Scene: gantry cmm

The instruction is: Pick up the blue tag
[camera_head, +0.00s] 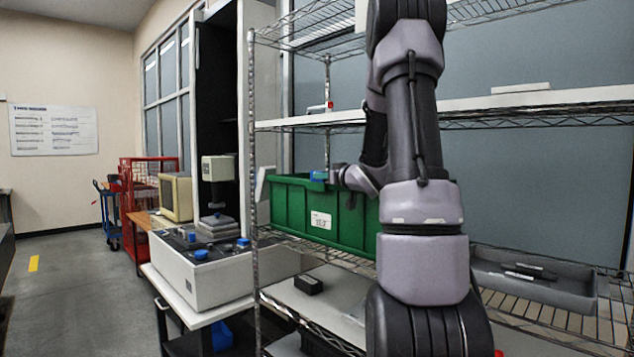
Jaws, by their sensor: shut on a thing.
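A small blue thing (318,176), which looks like the blue tag, shows at the left end of my gripper (331,175). It is at the height of the upper rim of a green bin (295,212). My gripper is shut on it, though the fingers are small and partly hidden by my wrist. I cannot tell whether the tag touches the bin's rim. My arm reaches in from the right and covers the right end of the bin.
The bin stands on a wire shelf rack (253,185); a white shelf (480,103) runs above it. A grey tray (535,278) lies at right. A black block (308,285) lies on the shelf below. A white machine (205,268) with blue parts stands at left.

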